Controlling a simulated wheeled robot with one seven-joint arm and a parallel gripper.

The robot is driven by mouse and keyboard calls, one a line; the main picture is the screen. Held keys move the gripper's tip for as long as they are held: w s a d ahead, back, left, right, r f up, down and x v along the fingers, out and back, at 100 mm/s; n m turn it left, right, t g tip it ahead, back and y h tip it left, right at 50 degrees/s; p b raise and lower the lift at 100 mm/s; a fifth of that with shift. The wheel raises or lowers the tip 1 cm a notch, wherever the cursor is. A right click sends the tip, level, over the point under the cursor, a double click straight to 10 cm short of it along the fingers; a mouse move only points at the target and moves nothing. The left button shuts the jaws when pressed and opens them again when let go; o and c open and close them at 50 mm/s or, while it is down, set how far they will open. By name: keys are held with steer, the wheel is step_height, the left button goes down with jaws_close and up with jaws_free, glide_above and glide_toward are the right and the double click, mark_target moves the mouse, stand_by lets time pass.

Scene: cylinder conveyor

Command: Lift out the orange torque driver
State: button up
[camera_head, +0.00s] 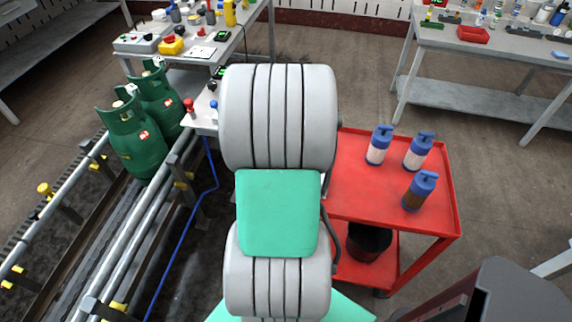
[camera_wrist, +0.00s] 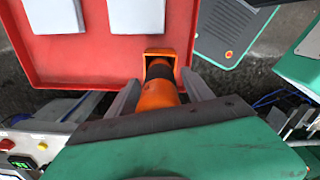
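The orange torque driver (camera_wrist: 160,93) shows in the wrist view, with an orange body and a black band. Its far end lies in a square orange holder (camera_wrist: 160,52) at the edge of a red surface. My gripper (camera_wrist: 162,80) has one grey finger on each side of the driver, very close to it. I cannot tell whether the fingers press on it. My arm hides the gripper and the driver in the head view.
A red cart (camera_head: 350,190) with blue-capped bottles (camera_head: 418,152) on top stands at right. Green gas cylinders (camera_head: 135,135) stand on a roller conveyor (camera_head: 150,215) at left. A cluttered workbench (camera_head: 250,12) is behind; a grey-green device (camera_wrist: 230,28) is beside the holder.

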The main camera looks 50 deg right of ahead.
jaws_close()
stand_by(0.4)
stand_by(0.9)
